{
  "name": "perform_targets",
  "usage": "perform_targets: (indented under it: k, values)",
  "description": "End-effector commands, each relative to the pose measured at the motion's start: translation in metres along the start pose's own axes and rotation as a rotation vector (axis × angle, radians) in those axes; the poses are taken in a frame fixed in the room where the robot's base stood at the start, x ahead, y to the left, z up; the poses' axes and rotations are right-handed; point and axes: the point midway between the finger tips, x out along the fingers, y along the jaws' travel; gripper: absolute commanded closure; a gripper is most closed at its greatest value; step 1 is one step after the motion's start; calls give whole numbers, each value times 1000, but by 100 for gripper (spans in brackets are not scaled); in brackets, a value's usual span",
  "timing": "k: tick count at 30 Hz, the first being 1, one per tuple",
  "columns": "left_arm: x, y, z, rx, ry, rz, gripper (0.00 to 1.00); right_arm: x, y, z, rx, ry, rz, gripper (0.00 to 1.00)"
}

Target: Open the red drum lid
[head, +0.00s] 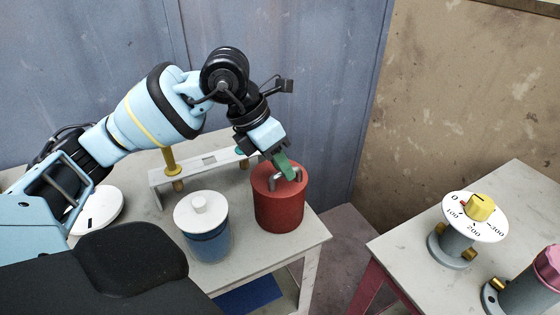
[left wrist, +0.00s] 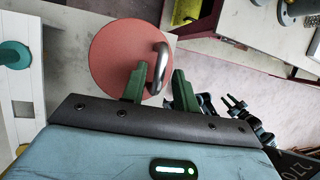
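The red drum (head: 278,205) stands upright near the right edge of the left table. Its lid is on, with a bent metal handle (head: 298,174) on top. My left gripper (head: 288,172) reaches down to the lid from above. In the left wrist view the round red lid (left wrist: 112,58) lies beneath the green fingers of my left gripper (left wrist: 160,88). The fingers are apart, one on each side of the metal handle (left wrist: 160,62), with a gap visible on the right side. Whether the left finger touches the handle is unclear.
A blue jar with a white knobbed lid (head: 200,213) stands left of the drum. A white rack (head: 205,168) with a yellow post is behind it. A white disc (head: 100,208) lies far left. A second table at right holds a dial with a yellow knob (head: 480,207).

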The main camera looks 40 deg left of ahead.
Motion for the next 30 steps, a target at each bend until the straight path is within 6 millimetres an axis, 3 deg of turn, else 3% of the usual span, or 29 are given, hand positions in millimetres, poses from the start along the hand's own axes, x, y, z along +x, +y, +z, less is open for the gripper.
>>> perform_targets:
  k: [1,6,20,30]
  values:
    - [0,0,0,0,0,0,78,0,0,0,0,0,0,64]
    - [0,0,0,0,0,0,100,0,0,0,1,0,0,64]
    - [-3,1,1,-9,-1,-17,100,-4,-2,5,4,-11,-2,64]
    - [-20,12,8,-83,-4,-187,100,-10,-2,-6,2,4,0,64]
